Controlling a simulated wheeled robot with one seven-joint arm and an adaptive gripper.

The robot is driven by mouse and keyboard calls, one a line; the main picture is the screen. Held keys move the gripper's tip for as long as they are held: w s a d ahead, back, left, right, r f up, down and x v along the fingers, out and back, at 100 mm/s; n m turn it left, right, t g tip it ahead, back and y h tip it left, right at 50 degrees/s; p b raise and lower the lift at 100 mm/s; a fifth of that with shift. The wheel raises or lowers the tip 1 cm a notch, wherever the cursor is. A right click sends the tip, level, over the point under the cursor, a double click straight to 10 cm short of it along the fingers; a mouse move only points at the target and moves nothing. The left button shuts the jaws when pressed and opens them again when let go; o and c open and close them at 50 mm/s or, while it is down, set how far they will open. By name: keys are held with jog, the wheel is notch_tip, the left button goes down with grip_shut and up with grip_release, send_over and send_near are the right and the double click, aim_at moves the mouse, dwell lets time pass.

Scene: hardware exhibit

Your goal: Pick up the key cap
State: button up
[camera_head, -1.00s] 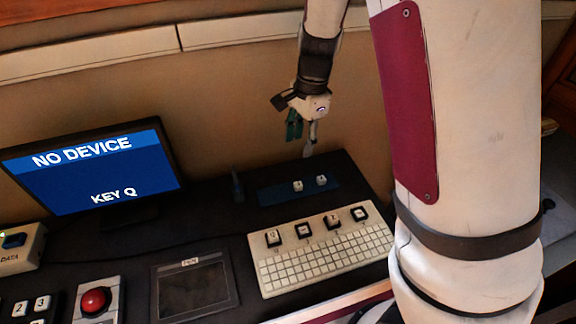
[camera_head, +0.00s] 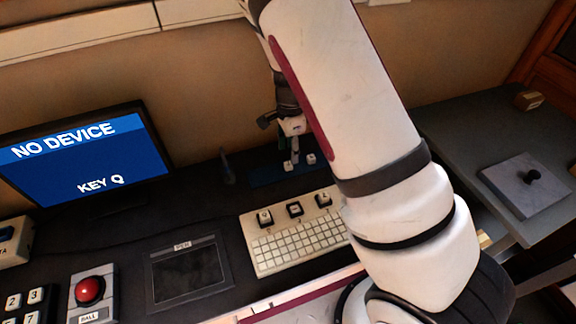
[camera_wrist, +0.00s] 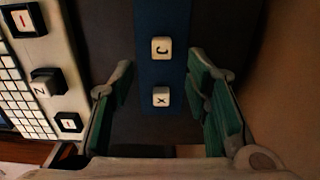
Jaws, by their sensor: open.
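Two loose white key caps lie on a blue mat (camera_head: 262,180) beyond the keyboard. In the wrist view the caps are marked J (camera_wrist: 161,48) and X (camera_wrist: 161,97), spaced apart on the mat (camera_wrist: 150,12). In the head view they show as a left cap (camera_head: 288,166) and a right cap (camera_head: 311,159). My gripper (camera_wrist: 161,72) is open above the mat, with green-padded fingers on either side of the caps and nothing held. In the head view my gripper (camera_head: 291,156) is low over the mat, partly behind my arm.
A cream keyboard (camera_head: 300,245) with large raised keys lies in front of the mat, its right end hidden by my arm. A monitor (camera_head: 85,160) reads "NO DEVICE" and "KEY Q". A dark pad (camera_head: 187,275), a red button (camera_head: 90,289) and a small dark upright object (camera_head: 226,168) are nearby.

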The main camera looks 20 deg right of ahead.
aim_at(290, 163)
jog(key=shift+w+a+f, duration=0.1)
jog(key=shift+f, duration=2.6)
jog(key=shift+c, duration=0.5)
jog(key=c, duration=0.7)
